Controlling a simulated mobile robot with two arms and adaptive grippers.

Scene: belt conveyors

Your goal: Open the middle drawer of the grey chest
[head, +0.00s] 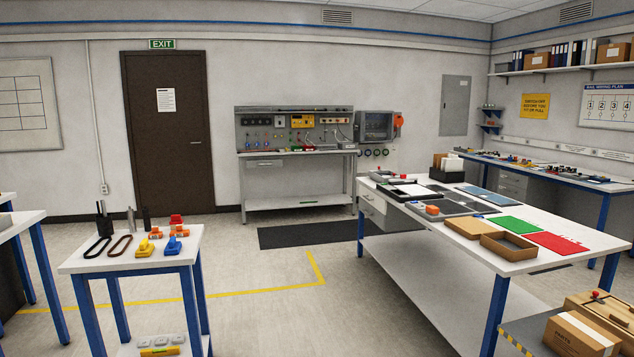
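No free-standing grey chest shows clearly. A grey drawer unit (513,184) hangs under the long bench along the right wall. It is partly hidden behind the middle table's far end, and I cannot tell how many drawers it has. A light drawer unit (372,208) sits under the left end of the white middle table, with its drawer fronts seen at an angle. A single drawer (265,163) is under the back workbench. All these look closed. Neither of my grippers is in view.
The white table (575,262) with trays and coloured mats fills the right. A small table (75,262) with clamps and belts stands at the front left. A carton (580,335) is at the bottom right. Open floor (290,275) with a yellow line lies between the tables.

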